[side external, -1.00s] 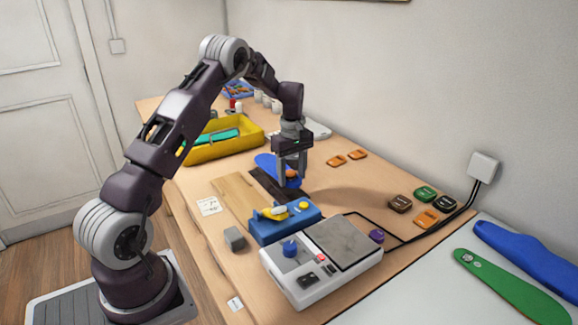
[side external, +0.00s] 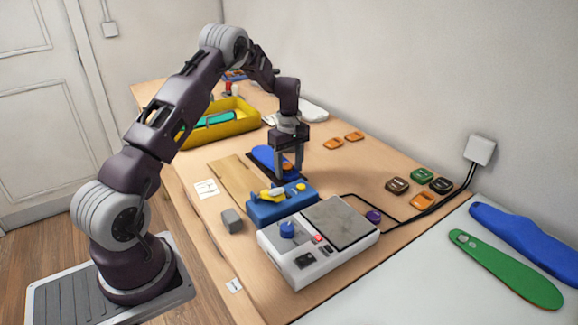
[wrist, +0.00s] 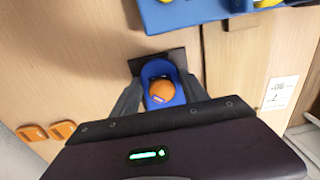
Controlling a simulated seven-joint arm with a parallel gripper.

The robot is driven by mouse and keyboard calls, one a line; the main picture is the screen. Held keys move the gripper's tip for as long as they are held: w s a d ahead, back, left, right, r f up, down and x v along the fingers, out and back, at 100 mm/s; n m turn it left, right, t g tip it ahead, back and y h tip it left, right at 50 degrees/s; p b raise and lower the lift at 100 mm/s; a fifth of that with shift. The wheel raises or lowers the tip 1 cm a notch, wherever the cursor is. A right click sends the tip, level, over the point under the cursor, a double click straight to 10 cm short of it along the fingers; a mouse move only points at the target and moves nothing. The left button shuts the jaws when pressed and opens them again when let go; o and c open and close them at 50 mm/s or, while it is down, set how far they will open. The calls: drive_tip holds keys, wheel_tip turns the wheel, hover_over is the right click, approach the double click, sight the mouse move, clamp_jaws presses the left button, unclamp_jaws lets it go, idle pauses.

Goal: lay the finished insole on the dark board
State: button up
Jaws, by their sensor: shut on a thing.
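The blue insole (side external: 264,154) has an orange heel part, which shows as a round orange patch (wrist: 162,91) in the wrist view. My gripper (side external: 288,172) points down at the heel end and is shut on the insole, with one finger on each side of it in the wrist view. The dark board (wrist: 179,57) lies under the insole and shows past its end in the wrist view. The insole covers much of the board. I cannot tell whether the insole touches it.
A blue fixture with a yellow part (side external: 270,209) stands close in front of the board, beside the white machine with a grey plate (side external: 285,262). A wooden board (side external: 233,181) lies left. A yellow tray (side external: 247,112) is behind. Orange pieces (side external: 334,143) lie to the right.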

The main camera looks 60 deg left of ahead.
drive_tip(key=shift+f, duration=0.3)
drive_tip(key=o, duration=1.9)
drive_tip(key=shift+c, duration=0.2)
drive_tip(key=shift+r, duration=4)
